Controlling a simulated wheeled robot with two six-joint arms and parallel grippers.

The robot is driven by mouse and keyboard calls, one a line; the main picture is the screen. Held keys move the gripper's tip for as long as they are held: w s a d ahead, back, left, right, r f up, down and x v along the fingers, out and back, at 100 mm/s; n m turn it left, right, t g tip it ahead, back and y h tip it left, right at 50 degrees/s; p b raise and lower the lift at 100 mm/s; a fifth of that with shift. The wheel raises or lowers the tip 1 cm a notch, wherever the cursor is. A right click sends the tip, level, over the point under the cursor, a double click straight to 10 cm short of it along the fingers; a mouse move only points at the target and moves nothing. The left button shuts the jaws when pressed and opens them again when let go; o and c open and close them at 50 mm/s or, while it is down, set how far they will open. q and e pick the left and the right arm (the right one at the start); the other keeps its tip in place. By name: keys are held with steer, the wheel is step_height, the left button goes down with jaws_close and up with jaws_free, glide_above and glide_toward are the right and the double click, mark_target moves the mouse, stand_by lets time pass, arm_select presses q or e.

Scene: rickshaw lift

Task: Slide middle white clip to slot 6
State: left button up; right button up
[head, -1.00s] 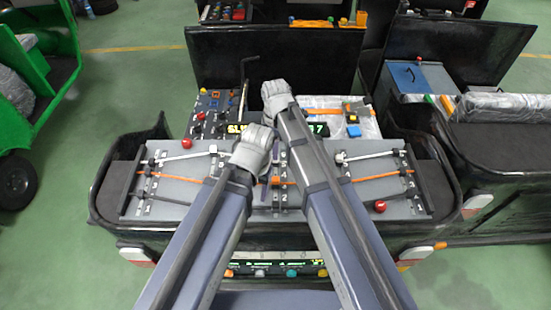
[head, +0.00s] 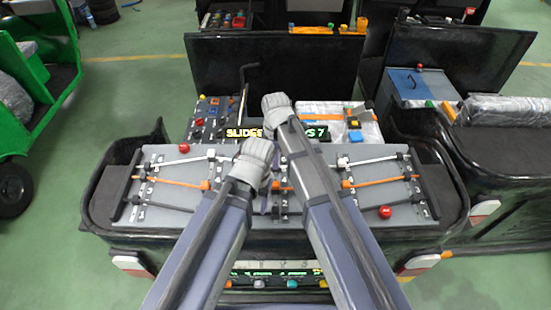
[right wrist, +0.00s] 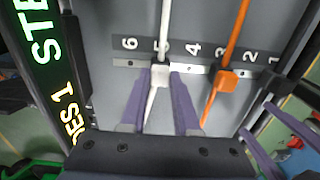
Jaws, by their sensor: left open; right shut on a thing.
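In the right wrist view my right gripper (right wrist: 160,100) has its two purple fingers closed around a white clip (right wrist: 160,75) on the numbered rail, at the mark 5. The mark 6 (right wrist: 130,43) is to its left in that view. A white rod (right wrist: 165,25) leads up from the clip. An orange clip (right wrist: 222,82) sits near mark 3 on the same rail.
The grey panel (head: 170,195) has other numbered rails with white and orange rods left and right. Red knobs (head: 184,148) and (head: 385,212) stand on it. A lit text display (head: 240,133) and a button box (head: 215,110) lie behind. A black rim (head: 105,190) surrounds the panel.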

jaws_close()
stand_by(0.9)
